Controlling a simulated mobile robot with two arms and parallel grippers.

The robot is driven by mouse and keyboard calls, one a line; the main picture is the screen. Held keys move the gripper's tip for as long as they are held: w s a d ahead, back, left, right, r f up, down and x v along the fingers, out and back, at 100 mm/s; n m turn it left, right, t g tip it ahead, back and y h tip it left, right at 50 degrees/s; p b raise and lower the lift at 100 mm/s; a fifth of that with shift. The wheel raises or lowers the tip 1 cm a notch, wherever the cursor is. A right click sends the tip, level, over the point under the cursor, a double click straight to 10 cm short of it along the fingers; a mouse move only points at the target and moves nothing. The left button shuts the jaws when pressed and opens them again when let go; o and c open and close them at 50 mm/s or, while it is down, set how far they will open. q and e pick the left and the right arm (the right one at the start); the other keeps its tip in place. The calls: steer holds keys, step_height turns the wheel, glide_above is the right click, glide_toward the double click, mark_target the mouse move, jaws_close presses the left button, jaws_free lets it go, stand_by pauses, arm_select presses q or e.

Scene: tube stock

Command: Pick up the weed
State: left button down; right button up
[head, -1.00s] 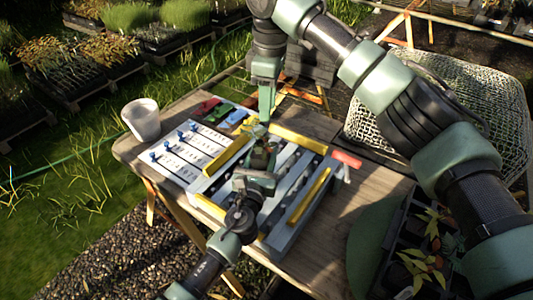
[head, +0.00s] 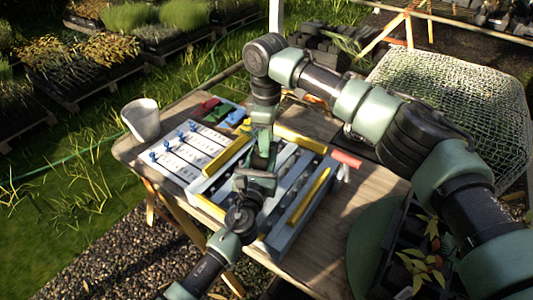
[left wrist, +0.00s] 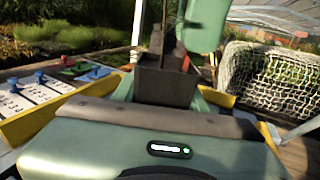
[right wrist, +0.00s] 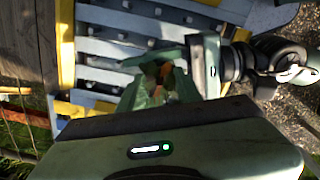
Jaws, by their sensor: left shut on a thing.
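My left gripper (head: 258,172) is shut on a dark square pot (left wrist: 165,84), held over the grey slatted rack on the table. A thin brown stem (left wrist: 169,22) rises above the pot in the left wrist view; whether it is the weed I cannot tell. My right gripper (head: 262,158) points down right over the pot, and its green finger (left wrist: 205,25) shows close beside the stem. In the right wrist view small orange-brown and green plant parts (right wrist: 157,76) show between its green fingers. Whether these fingers grip anything is unclear.
The grey rack (head: 283,232) with yellow bars stands on the wooden table (head: 325,262). White label strips (head: 178,160) with blue knobs are at its left. A white cup (head: 142,120) stands at the table's left corner. A wire mesh basket (head: 470,85) is at right.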

steer(key=shift+f, duration=0.3)
jaws_close()
steer(key=shift+r, duration=0.1)
step_height(320, 180, up, 10)
steer(key=shift+f, duration=0.1)
arm_select(q)
steer(key=c, duration=0.7)
jaws_free()
steer(key=shift+s, duration=0.1)
